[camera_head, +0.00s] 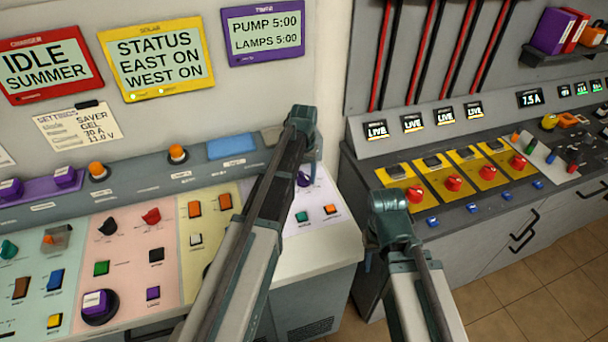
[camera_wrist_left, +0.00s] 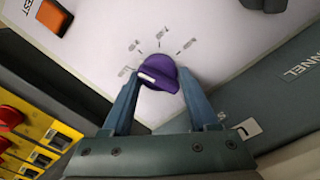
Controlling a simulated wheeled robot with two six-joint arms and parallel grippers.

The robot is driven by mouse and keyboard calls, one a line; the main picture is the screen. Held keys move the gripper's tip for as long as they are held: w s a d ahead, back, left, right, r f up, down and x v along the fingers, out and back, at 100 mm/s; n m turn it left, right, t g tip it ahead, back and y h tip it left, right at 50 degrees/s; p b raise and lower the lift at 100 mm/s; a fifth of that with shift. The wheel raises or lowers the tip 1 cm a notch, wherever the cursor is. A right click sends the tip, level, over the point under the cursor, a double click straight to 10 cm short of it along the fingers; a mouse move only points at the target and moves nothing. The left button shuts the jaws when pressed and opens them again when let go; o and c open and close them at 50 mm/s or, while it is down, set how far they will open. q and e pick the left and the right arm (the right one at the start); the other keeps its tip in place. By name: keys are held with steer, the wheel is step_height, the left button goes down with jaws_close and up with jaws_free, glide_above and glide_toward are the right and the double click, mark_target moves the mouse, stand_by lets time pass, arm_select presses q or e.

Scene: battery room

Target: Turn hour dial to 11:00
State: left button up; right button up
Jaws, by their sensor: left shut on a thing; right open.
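The purple dial (camera_wrist_left: 168,68) sits on a pale panel with several printed labels around it. Its white pointer mark faces the left side in the left wrist view. My left gripper (camera_wrist_left: 160,80) is shut on the dial, one finger on each side. In the head view the dial (camera_head: 304,180) is partly hidden by my left gripper (camera_head: 312,170). A purple-framed timer display (camera_head: 264,33) reads PUMP 5:00 and LAMPS 5:00. My right gripper (camera_head: 372,255) is open, over the gap between the consoles and away from the dial; its fingers are mostly hidden.
A green button (camera_head: 302,216) and an orange button (camera_head: 330,209) lie just below the dial. Other knobs and switches fill the console to the left. The right console (camera_head: 362,170) carries red knobs on yellow plates (camera_head: 399,182). Tiled floor (camera_head: 500,290) shows at lower right.

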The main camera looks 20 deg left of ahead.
mark_target(304, 175)
arm_select(q)
steer(key=n, duration=0.4)
steer(key=shift+s+d+n, duration=0.1)
steer(key=shift+s+n, duration=0.05)
steer(key=shift+n, duration=0.55)
steer(key=o, duration=1.3)
step_height(304, 175, up, 14)
steer(key=p, duration=1.3)
steer(key=shift+f+p, duration=0.1)
steer(key=shift+p, duration=0.3)
